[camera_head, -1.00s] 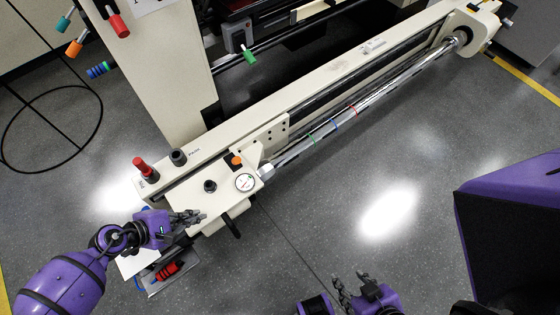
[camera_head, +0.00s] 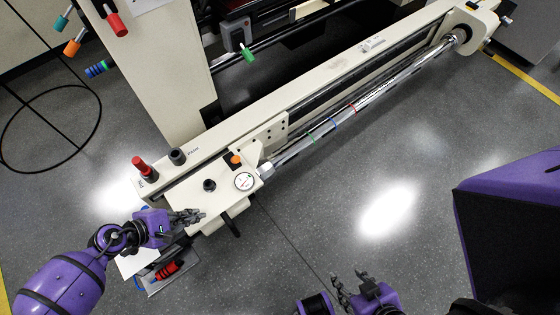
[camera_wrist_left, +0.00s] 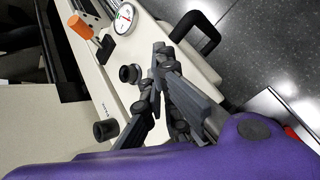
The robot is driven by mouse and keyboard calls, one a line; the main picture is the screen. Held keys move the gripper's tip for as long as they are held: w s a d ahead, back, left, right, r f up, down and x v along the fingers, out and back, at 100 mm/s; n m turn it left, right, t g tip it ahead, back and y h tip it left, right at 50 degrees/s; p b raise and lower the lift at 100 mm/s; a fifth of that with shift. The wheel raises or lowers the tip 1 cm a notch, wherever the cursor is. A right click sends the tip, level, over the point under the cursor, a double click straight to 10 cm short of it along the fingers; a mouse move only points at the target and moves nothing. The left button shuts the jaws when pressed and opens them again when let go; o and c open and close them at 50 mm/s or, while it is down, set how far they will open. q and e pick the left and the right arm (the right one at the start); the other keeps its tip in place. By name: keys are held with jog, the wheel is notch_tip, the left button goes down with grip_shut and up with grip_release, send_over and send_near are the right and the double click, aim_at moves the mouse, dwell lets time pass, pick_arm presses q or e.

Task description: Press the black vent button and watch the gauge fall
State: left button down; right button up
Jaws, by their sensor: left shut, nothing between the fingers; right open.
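A round black button (camera_head: 209,185) stands on the cream machine end next to the white-faced gauge (camera_head: 244,181). A second black button (camera_head: 177,157) stands further back beside a small label. I cannot read which one is the vent. The wrist view shows the nearer button (camera_wrist_left: 130,73), the further one (camera_wrist_left: 105,130) and the gauge (camera_wrist_left: 123,18), which has a red needle. My left gripper (camera_head: 200,215) is shut and empty, in front of the nearer button in the head view and apart from it. My right gripper (camera_head: 350,287) is open and empty over the floor.
A red knob (camera_head: 141,165) and an orange knob (camera_head: 236,160) stand near the buttons. A black handle (camera_head: 231,224) sticks out at the front edge. A tray with a red tool (camera_head: 168,270) lies below my left gripper.

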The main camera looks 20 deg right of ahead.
jog(key=shift+w, duration=0.2)
pick_arm(q)
jog(key=shift+f+b, duration=0.45)
jog(key=shift+b, duration=0.05)
pick_arm(e)
jog(key=shift+s+f, duration=0.15)
jog(key=shift+f, duration=0.4)
pick_arm(q)
jog(key=shift+f+b, duration=0.35)
jog(key=shift+b, duration=0.1)
pick_arm(e)
jog(key=shift+s+f, duration=0.15)
jog(key=shift+f, duration=0.25)
pick_arm(q)
jog(key=shift+r, duration=0.1)
pick_arm(e)
jog(key=shift+r, duration=0.1)
pick_arm(q)
jog(key=shift+r+p, duration=0.55)
jog(key=shift+r, duration=0.1)
pick_arm(e)
jog(key=shift+w+r, duration=0.2)
jog(key=shift+r, duration=0.25)
